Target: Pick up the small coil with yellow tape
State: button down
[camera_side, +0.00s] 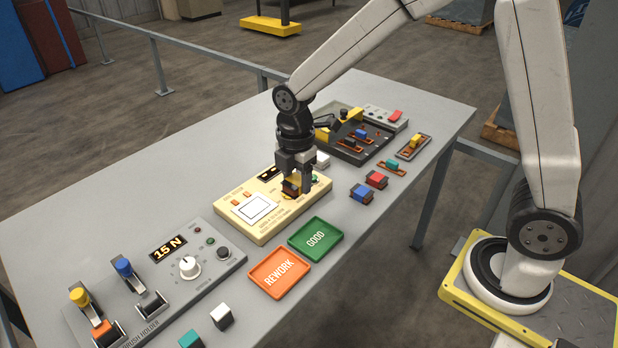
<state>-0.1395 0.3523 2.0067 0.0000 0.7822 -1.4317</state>
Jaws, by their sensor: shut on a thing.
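My gripper (297,189) points down over the right part of a beige tester (263,232), between its white pad and its right end. It is shut on a small coil (290,189) with dark and copper-orange sides and what looks like a yellow band. The fingers hide part of this coil, and I cannot tell whether it touches the tester. Two larger blocks, one with blue tape (361,192) and one with red tape (376,180), stand on the table to the right.
The green GOOD tray (334,244) and orange REWORK tray (300,279) lie empty in front of the tester. A grey brush-holder panel reading 15 N (215,262) is at left. A dark fixture (326,146) stands behind right. Small teal (190,340) and white (221,315) blocks sit at the front.

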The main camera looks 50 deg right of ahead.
jog(key=shift+s+r, duration=0.2)
jog(key=shift+s, duration=0.25)
jog(key=shift+r, duration=0.3)
dwell(0.3)
jog(key=shift+r, duration=1.25)
send_near(316, 239)
jog(key=shift+f, duration=1.65)
jog(key=shift+f, duration=0.15)
jog(key=shift+f, duration=1.65)
